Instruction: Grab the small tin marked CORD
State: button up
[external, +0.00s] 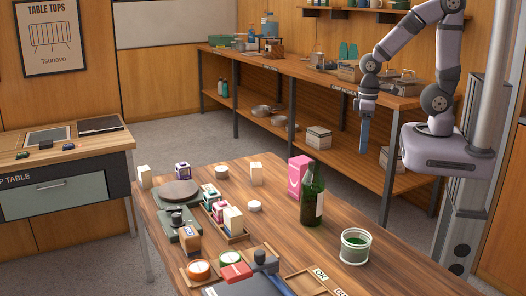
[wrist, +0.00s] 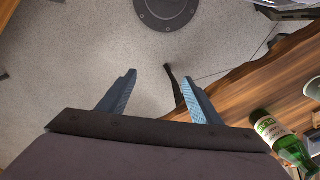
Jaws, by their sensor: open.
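Several small round tins stand on the wooden table (external: 290,222) in the external view. One white tin (external: 221,172) is at the back, another white tin (external: 254,206) is near the middle. My gripper (external: 364,150) hangs pointing down, above and beyond the table's right side, away from the tins. In the wrist view my gripper (wrist: 157,76) is open and empty over the floor.
A green bottle (external: 312,195), a pink box (external: 298,176) and a green-rimmed tub (external: 355,246) stand on the table's right half. The bottle also shows in the wrist view (wrist: 284,143). Small boxes crowd the left. A long workbench (external: 300,80) runs behind.

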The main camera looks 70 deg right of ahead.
aim_at(226, 168)
jog(key=shift+w, duration=0.1)
